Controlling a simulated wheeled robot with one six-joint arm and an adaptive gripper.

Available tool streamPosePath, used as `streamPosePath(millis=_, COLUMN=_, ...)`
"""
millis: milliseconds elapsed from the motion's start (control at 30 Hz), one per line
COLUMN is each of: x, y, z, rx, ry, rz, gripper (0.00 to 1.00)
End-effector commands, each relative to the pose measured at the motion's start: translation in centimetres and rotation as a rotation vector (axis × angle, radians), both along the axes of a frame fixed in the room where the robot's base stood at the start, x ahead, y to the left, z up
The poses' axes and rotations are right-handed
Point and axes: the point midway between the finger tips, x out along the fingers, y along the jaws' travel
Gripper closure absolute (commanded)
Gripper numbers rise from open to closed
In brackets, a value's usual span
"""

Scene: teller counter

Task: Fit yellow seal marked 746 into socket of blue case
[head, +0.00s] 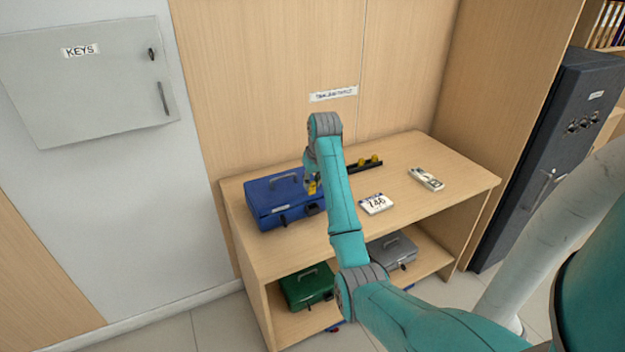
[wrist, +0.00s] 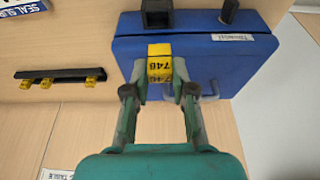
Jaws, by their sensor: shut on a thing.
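The yellow seal marked 746 (wrist: 160,62) is between the fingertips of my gripper (wrist: 160,78), which is shut on it; its number reads upside down in the wrist view. The blue case (head: 272,202) lies closed on the counter top, handle up. My gripper (head: 311,178) is over its right part in the head view, with the seal (head: 312,188) just showing. A black socket block (wrist: 157,14) is on the case's front side, beyond the seal in the wrist view; it also shows in the head view (head: 312,209). The seal appears apart from the socket.
A black rack (wrist: 60,73) with several yellow seals stands right of the case in the head view. Green (head: 308,289) and grey (head: 391,250) cases sit on the lower shelf.

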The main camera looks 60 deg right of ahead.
Motion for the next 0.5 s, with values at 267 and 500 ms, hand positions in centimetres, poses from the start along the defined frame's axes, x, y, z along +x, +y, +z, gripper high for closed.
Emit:
streamPosePath(millis=267, x=0.0, y=0.0, z=-1.2, rx=0.0, ry=0.0, rz=0.0, gripper=0.9)
streamPosePath(millis=500, x=0.0, y=0.0, z=-2.3, rx=0.0, ry=0.0, rz=0.0, gripper=0.9)
